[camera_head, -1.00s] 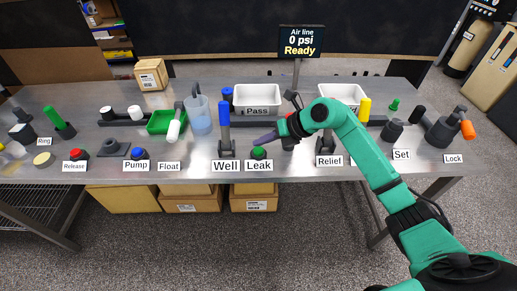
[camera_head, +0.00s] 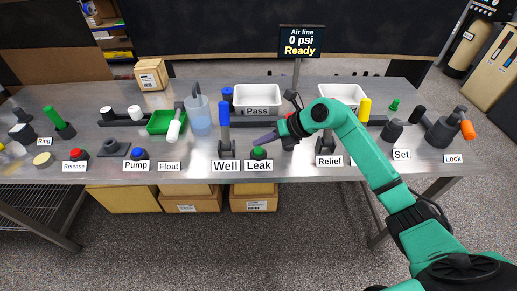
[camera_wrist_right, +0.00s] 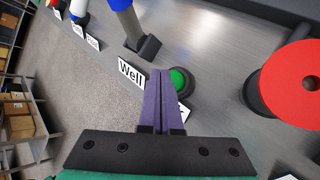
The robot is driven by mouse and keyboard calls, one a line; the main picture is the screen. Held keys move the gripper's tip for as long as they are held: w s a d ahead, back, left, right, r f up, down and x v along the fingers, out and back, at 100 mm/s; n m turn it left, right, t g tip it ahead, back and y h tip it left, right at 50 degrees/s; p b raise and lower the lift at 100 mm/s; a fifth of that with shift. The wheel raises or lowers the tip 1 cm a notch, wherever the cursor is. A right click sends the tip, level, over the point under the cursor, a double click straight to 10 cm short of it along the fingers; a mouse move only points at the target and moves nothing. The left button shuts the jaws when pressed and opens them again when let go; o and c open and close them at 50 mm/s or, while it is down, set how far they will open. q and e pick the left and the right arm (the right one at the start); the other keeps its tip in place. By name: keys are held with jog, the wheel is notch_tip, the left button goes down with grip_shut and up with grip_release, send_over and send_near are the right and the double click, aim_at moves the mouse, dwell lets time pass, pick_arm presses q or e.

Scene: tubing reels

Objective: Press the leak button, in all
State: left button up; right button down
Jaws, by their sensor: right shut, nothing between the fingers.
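The leak button is a green dome on a dark base (camera_head: 259,153) behind the white "Leak" label (camera_head: 259,164) at the table's front edge. It also shows in the right wrist view (camera_wrist_right: 179,79), just right of the fingertips. My right gripper (camera_head: 256,141) is shut and empty, with purple fingers, above and slightly behind the button in the head view. In the right wrist view the shut fingers (camera_wrist_right: 158,74) cover part of the "Leak" label. Whether they touch the button cannot be told; they look apart. My left gripper is not in view.
The blue-handled "Well" lever (camera_head: 224,125) stands close left of the button. A red reel (camera_wrist_right: 290,82) stands to its right, partly hidden by my arm in the head view. The "Relief" label (camera_head: 329,161) is further right.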

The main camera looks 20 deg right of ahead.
aim_at(262, 151)
jog(key=shift+f, duration=0.15)
jog(key=shift+f+b, duration=0.3)
jog(key=shift+b, duration=0.05)
jog(key=shift+f+b, duration=0.4)
jog(key=shift+f, duration=0.1)
dwell(0.7)
jog(key=shift+r+p, duration=0.7)
jog(key=shift+r, duration=0.25)
notch_tip(262, 151, up, 5)
jog(key=p, duration=0.4)
jog(key=shift+r, duration=0.1)
